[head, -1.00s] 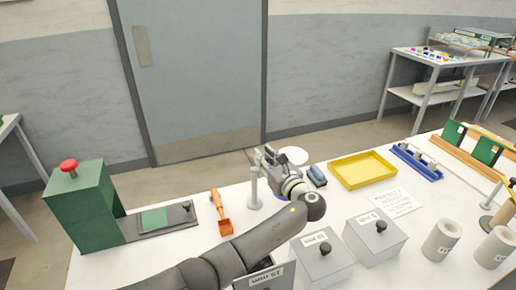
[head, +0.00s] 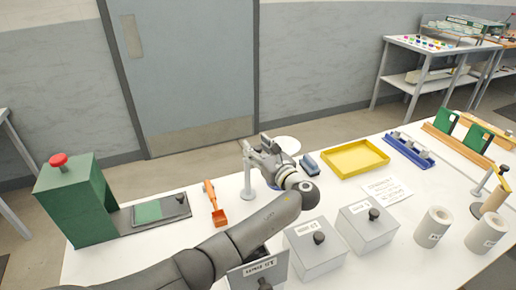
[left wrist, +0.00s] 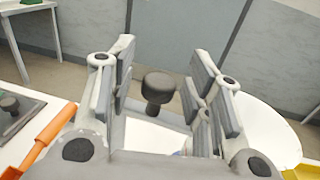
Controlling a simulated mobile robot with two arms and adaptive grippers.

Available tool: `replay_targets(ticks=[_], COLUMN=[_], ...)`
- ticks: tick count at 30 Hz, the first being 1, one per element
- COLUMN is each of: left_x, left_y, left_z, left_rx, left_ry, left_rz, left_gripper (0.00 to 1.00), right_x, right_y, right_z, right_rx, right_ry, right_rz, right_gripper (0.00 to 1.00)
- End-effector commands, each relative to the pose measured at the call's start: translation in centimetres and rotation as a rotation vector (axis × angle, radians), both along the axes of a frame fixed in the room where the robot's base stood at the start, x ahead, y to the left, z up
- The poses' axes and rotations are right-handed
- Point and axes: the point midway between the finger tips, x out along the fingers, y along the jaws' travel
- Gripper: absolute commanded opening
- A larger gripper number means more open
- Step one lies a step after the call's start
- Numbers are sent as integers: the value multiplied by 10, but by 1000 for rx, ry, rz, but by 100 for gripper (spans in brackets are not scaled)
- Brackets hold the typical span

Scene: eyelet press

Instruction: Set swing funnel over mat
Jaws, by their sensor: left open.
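The swing funnel shows in the head view as a pale round piece (head: 287,144) beside a pale upright post (head: 247,178), partly hidden by my gripper. In the left wrist view the wide white round piece (left wrist: 272,125) lies to the right, and a dark knob (left wrist: 158,90) stands on a grey bar. My left gripper (head: 264,142) is open at the funnel's arm. In the left wrist view its fingers stand on either side of the knob, with gaps visible. A green mat-like square (head: 148,211) lies on the dark plate of the green press. My right gripper is out of view.
The green press (head: 72,202) with a red button stands at left. An orange tool (head: 214,203) lies left of the post. A yellow tray (head: 355,170), a blue block (head: 309,164) and a blue rack (head: 410,160) lie right. Lidded grey boxes (head: 315,262) stand in front.

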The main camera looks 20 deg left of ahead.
Motion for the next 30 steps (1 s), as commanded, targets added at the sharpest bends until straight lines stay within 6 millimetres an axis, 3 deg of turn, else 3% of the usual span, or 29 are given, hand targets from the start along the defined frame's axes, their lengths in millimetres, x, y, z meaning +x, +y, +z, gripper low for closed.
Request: replay_targets(ticks=[5, 12, 18, 30], left_x=[0, 1, 1, 0], left_y=[0, 0, 0, 0], left_z=[17, 64, 92, 100], left_rx=[-2, -3, -2, -1], left_ry=[-4, -5, -2, -1], left_rz=[1, -1, 0, -1], left_gripper=[46, 46, 46, 46], right_x=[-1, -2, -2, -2], right_y=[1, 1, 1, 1], right_z=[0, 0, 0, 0], right_rx=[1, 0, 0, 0], right_ry=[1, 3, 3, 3], right_rz=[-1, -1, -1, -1], right_gripper=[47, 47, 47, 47])
